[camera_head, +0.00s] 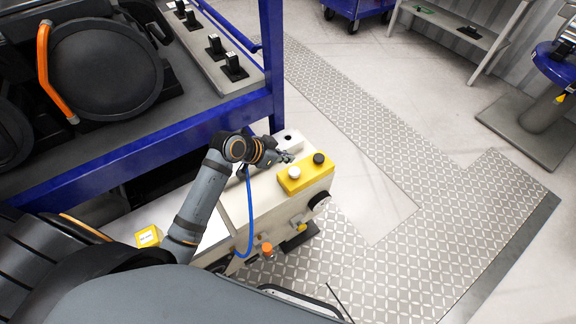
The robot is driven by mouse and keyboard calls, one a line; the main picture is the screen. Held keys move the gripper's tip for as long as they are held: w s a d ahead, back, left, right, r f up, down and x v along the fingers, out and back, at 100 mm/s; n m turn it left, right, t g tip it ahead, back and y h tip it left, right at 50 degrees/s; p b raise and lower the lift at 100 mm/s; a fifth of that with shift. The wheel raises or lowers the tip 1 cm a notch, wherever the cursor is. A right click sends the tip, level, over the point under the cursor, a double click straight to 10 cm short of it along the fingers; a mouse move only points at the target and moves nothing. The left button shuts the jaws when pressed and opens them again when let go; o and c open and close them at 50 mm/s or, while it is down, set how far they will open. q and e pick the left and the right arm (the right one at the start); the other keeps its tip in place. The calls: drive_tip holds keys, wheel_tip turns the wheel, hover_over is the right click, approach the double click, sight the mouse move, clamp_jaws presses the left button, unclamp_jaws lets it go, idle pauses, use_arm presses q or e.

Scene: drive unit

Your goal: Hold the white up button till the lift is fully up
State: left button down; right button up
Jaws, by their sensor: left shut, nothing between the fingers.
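A yellow control box (306,174) sits on the white top of the lift's housing (262,200). It carries a white button (294,172) on the left and a black button (319,158) on the right. My left gripper (288,158) is shut and empty, just behind the yellow box and close to the white button. I cannot tell whether it touches the box, but its tips do not lie over the white button. The blue lift frame (271,60) stands behind and left of the housing. My right gripper is not in view.
A blue hose (249,215) hangs over the front of the housing. A drive unit with an orange handle (45,70) is at upper left. Checkered floor plates (400,230) lie clear to the right.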

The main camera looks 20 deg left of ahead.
sight(294, 172)
use_arm(q)
drive_tip(key=f, duration=0.3)
drive_tip(key=shift+w+d+f, duration=0.25)
drive_tip(key=shift+f, duration=0.6)
